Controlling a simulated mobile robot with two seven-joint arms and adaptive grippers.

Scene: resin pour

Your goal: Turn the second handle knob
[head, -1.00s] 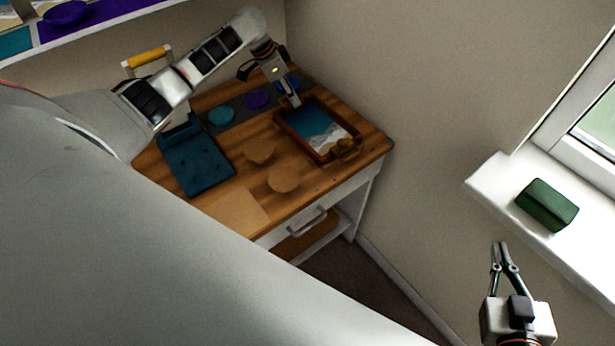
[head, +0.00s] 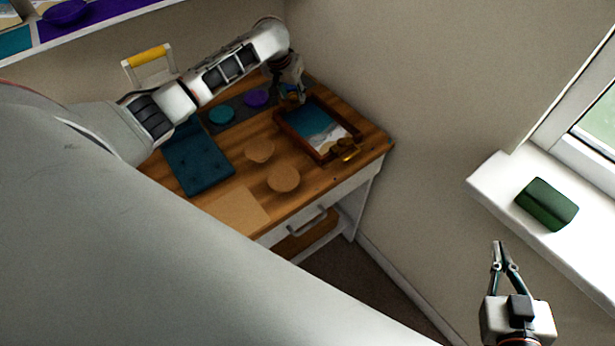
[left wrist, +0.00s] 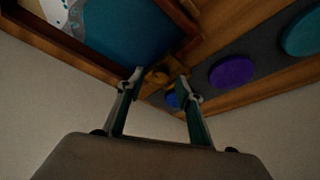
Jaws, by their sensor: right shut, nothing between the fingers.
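The wooden tray (head: 297,141) with a blue and white resin picture lies on the desk; its rim (left wrist: 68,45) also shows in the left wrist view. One brass handle knob (head: 346,152) sits on its near right end. The other brass handle knob (left wrist: 158,76) is at the opposite end, between my left fingertips in the left wrist view. My left gripper (head: 291,97) is at the tray's far end, its fingers apart; it also shows in the left wrist view (left wrist: 159,82). I cannot tell whether they touch the knob. My right gripper (head: 502,244) is shut and empty, far from the desk.
The desk holds a teal padded case (head: 200,163), two round cork coasters (head: 283,179), and a dark strip with a teal disc (head: 221,114) and a purple disc (head: 256,97). A green block (head: 546,203) sits on the windowsill. Walls stand close behind the desk.

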